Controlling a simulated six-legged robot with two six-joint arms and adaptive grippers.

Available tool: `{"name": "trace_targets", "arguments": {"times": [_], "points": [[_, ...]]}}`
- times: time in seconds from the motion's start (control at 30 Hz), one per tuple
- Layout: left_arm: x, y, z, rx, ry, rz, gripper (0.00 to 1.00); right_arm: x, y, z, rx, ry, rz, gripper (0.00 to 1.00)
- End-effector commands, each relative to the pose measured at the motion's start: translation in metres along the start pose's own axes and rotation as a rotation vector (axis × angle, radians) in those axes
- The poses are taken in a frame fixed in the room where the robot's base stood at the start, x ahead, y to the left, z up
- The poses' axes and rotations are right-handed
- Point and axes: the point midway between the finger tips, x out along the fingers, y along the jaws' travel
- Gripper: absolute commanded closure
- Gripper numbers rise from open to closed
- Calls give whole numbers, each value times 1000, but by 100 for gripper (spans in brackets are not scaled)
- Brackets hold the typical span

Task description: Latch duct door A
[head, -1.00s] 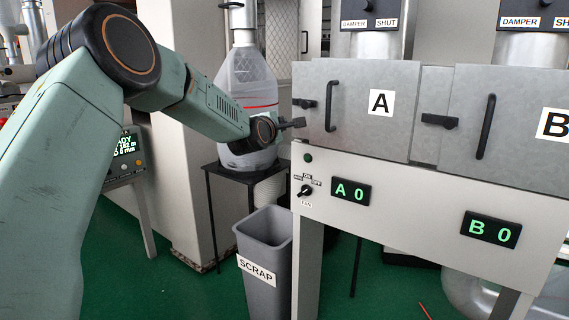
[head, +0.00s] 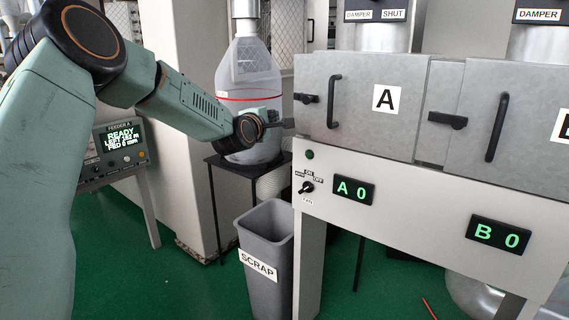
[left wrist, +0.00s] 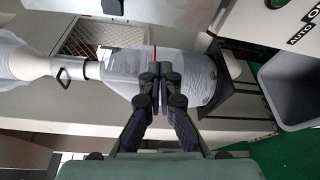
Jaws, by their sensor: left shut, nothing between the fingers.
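Duct door A (head: 360,107) is a grey metal panel with a white "A" label, at the upper right of the head view. It looks closed, flush with its box. Its upright black handle (head: 334,101) is near its left side. A black latch (head: 306,98) sits at its left edge; I cannot tell whether it is engaged. My left gripper (head: 288,123) is shut and empty, a little below and left of that latch, apart from it. In the left wrist view the closed fingers (left wrist: 163,82) show in front of the clear collection bag. My right gripper is not in view.
Door B (head: 525,125) with its black latch (head: 447,120) is to the right. Below are the fan knob (head: 306,188) and displays reading "A 0" (head: 353,191) and "B 0" (head: 499,236). A grey scrap bin (head: 265,285) and the bag (head: 247,90) stand left of the cabinet.

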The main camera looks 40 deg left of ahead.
Motion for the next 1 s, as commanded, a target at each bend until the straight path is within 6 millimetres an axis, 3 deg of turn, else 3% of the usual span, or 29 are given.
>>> {"name": "trace_targets", "arguments": {"times": [0.07,0.8,1.0], "points": [[-1,0,-11,-3,3,-3,100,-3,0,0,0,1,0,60],[-95,2,-6,-9,-1,-3,100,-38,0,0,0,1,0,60],[-99,-11,1,173,-19,-32,100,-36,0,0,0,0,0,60]]}}
